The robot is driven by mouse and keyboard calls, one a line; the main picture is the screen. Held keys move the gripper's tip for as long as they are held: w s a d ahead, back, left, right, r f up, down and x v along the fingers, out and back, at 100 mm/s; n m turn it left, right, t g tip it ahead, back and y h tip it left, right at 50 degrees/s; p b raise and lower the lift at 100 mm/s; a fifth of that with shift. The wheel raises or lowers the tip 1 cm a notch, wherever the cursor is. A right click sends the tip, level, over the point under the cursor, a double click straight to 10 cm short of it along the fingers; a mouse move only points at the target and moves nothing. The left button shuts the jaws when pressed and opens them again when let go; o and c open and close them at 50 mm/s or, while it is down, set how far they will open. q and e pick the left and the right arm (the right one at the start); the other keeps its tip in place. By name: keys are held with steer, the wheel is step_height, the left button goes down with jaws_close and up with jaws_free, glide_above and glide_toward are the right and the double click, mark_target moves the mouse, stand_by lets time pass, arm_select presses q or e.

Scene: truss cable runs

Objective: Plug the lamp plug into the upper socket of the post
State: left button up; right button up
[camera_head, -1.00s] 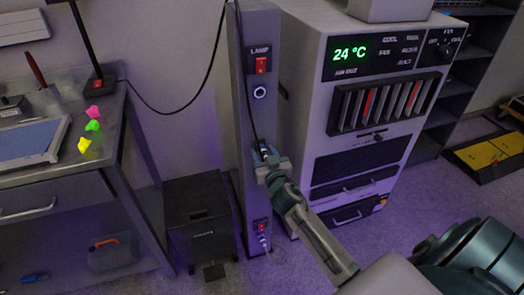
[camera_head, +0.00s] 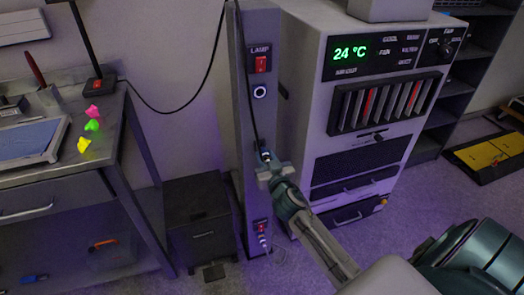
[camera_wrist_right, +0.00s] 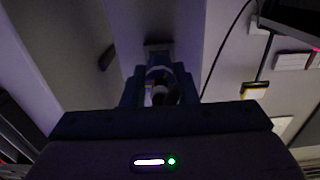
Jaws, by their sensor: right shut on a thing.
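The tall grey post (camera_head: 259,30) stands in the middle of the head view. It bears a LAMP label, a red switch (camera_head: 261,64) and, below that, a round white-ringed upper socket (camera_head: 259,92). My right gripper (camera_head: 270,165) is in front of the post, well below this ring. It is shut on the lamp plug (camera_head: 265,156), a small dark and pale piece with a black cable (camera_head: 246,85) running up from it. In the right wrist view the jaws (camera_wrist_right: 160,92) close around a pale round part, mostly in shadow. My left gripper is not in view.
A grey cabinet (camera_head: 318,100) with a 24 °C display stands close to the post's right. A black bin (camera_head: 199,215) and a metal bench (camera_head: 100,180) are at left. Low on the post are another red switch (camera_head: 262,225) and a pale fitting.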

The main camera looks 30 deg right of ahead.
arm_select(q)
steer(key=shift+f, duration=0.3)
arm_select(e)
steer(key=shift+v, duration=1.35)
